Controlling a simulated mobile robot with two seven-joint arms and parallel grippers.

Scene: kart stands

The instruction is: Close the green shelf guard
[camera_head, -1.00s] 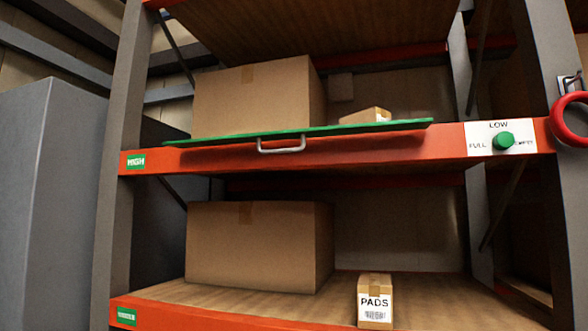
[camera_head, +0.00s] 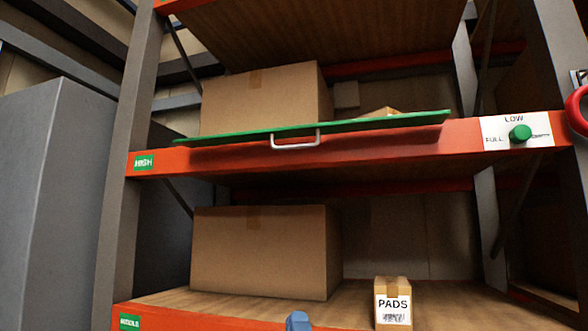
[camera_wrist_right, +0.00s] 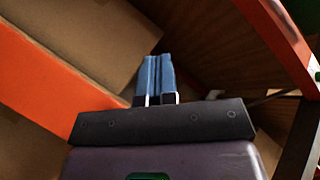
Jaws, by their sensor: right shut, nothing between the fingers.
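The green shelf guard (camera_head: 385,124) is a thin panel along the front of the upper shelf. It lies nearly flat, seen almost edge-on, and sticks out over the orange beam (camera_head: 400,142). Its grey metal handle (camera_head: 295,144) hangs at the panel's front edge, left of the middle. My right gripper (camera_head: 298,320) shows only its blue tip at the bottom edge of the head view, well below the handle. In the right wrist view its blue fingers (camera_wrist_right: 154,76) are together and empty. The guard cannot be made out for sure there. My left gripper is not in view.
A large carton (camera_head: 262,98) stands behind the guard, and another (camera_head: 262,252) on the shelf below. A small PADS box (camera_head: 393,302) stands at the lower shelf's front. A green knob (camera_head: 520,133) and a red ring (camera_head: 579,110) are at the right. A grey upright (camera_head: 140,120) bounds the left.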

